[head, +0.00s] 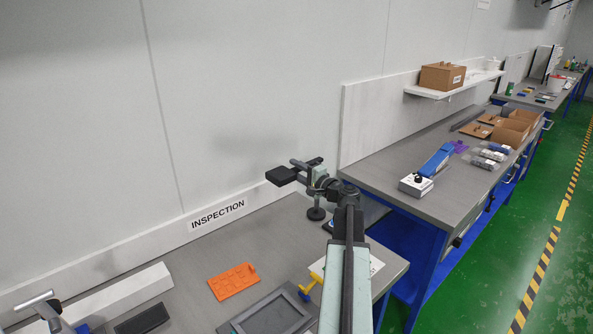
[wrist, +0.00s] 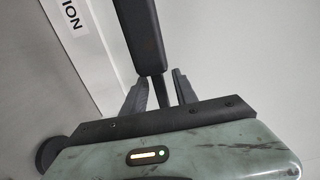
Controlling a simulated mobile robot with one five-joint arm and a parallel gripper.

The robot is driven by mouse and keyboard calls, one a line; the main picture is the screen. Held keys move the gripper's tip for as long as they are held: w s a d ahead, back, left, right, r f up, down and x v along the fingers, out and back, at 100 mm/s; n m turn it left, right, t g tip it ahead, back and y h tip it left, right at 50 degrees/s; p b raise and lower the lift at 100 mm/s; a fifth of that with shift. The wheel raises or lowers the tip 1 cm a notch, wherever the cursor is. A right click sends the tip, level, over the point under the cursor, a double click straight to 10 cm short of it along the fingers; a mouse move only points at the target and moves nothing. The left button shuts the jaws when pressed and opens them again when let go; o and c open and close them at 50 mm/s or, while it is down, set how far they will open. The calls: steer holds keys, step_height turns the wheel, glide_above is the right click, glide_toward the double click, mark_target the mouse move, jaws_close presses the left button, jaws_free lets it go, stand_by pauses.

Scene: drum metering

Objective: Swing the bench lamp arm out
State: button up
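The bench lamp shows as a dark block-shaped head (head: 283,176) above the inspection bench, close to my gripper. In the wrist view its dark bar (wrist: 150,45) comes down from the top, and a thinner dark rod continues between my fingers. My gripper (head: 306,167) is at the lamp, over the bench's back right. The wrist view shows its two fingers (wrist: 160,88) apart, one on each side of the rod, with gaps visible. My gripper body hides the rod's lower end. I cannot tell whether a finger touches it.
The inspection bench holds an orange plate (head: 234,281), a dark framed tray (head: 272,313) and a yellow-handled item (head: 310,287). A blue-legged bench (head: 400,165) with a blue tool and boxes stands to the right. The wall is close behind the lamp. Green floor is clear at right.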

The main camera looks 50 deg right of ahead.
jaws_close()
stand_by(1.2)
